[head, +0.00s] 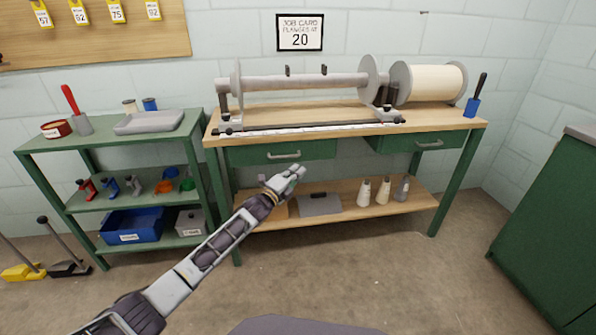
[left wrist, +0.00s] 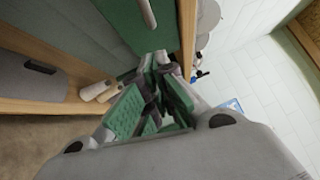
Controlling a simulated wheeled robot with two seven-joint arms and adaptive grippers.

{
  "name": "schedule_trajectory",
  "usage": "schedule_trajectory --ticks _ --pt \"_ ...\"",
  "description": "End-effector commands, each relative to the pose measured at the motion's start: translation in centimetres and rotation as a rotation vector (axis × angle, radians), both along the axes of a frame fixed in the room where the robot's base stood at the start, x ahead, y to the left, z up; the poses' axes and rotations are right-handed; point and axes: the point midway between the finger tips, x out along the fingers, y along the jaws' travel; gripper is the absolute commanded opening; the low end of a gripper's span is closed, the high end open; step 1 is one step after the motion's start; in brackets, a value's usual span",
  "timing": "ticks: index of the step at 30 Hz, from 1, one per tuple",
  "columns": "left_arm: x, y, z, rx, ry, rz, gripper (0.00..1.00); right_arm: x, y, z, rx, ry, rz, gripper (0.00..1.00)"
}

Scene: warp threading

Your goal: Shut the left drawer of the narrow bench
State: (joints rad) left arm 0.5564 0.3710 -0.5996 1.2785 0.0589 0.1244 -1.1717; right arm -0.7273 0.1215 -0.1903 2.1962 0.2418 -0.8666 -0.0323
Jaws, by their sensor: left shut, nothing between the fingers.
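The narrow bench (head: 345,125) has a wooden top and green legs. Its green left drawer (head: 250,154) sits under the top's left half, with a pale bar handle (head: 284,155). The drawer front lies close under the top's edge, and I see no clear gap. My left gripper (head: 297,170) is shut and empty, just below and in front of the handle. In the left wrist view, its green-padded fingers (left wrist: 155,85) point toward a green drawer front (left wrist: 112,18) with a pale handle. I cannot tell whether they touch it. My right gripper is not in view.
The right drawer (head: 400,142) is under the top's right half. A roller frame (head: 300,84) and a large spool (head: 435,82) stand on top. The lower shelf (head: 340,208) holds bottles and a grey box. A green rack (head: 120,152) is left; a green cabinet (head: 545,235) is right.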

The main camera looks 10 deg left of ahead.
Motion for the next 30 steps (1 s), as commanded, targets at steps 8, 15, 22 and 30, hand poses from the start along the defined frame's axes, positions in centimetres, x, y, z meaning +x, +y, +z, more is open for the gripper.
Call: schedule_trajectory --ticks 8,15,22,30 --pt "-1.2 0.5 -0.1 0.001 0.001 -0.001 0.0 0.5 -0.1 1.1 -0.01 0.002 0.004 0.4" --pt "-2.7 1.3 -0.4 0.0 0.001 -0.001 0.0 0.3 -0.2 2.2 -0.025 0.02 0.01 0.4" --pt "-4.4 2.1 -0.5 -0.001 0.001 -0.001 0.0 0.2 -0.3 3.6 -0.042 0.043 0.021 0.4" --pt "-6.3 3.2 -0.8 0.0 0.001 0.0 0.0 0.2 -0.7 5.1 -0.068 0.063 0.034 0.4"
